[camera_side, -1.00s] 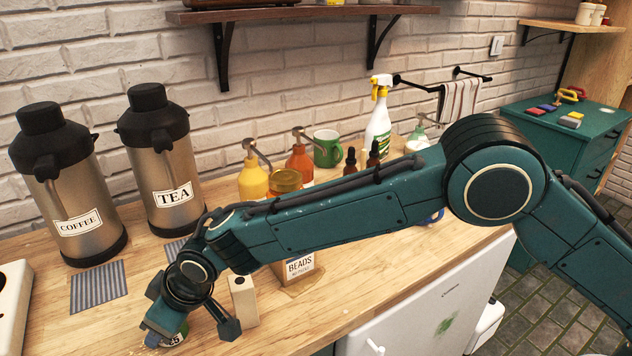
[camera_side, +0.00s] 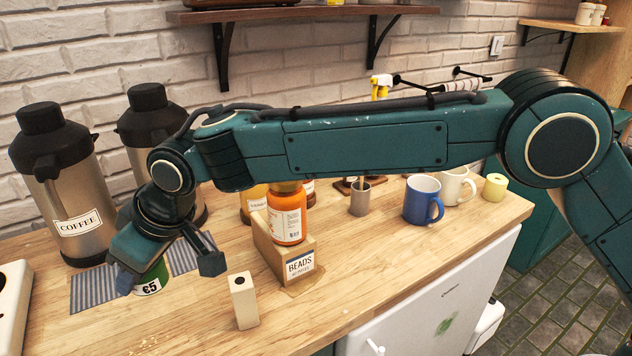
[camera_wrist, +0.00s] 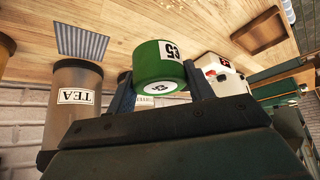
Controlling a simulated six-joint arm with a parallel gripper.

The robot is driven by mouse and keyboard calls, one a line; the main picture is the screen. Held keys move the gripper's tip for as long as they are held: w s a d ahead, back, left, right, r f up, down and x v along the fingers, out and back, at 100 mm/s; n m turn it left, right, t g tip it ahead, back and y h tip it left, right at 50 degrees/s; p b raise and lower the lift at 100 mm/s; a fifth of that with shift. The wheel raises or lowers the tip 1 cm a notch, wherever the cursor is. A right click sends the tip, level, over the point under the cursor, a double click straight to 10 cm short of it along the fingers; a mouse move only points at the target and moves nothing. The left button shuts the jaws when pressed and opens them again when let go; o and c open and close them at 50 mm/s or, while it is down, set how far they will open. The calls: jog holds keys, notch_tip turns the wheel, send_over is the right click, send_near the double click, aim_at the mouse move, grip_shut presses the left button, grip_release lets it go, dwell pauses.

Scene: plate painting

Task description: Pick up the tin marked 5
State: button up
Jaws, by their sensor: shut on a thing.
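The green tin (camera_side: 154,281) has a white label that reads as a currency sign and a 5. My gripper (camera_side: 139,280) is shut on it and holds it raised over the wooden counter, by the striped mats. In the wrist view the tin (camera_wrist: 160,61) sits between the two fingers of my gripper (camera_wrist: 158,78), with one finger on each side. Its label and a white end with a 5 show there. In the side view my gripper hides part of the tin.
The COFFEE urn (camera_side: 72,190) and the TEA urn (camera_side: 147,125) stand behind my gripper. Striped mats (camera_side: 97,290) lie below. A pale wooden block (camera_side: 243,301) and the BEADS stand (camera_side: 297,268) with an orange jar (camera_side: 287,218) are to the right. The front counter is clear.

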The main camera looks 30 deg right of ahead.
notch_tip(320, 180, up, 8)
jog(key=shift+f, duration=0.25)
jog(key=shift+w+d, duration=0.1)
dwell(0.5)
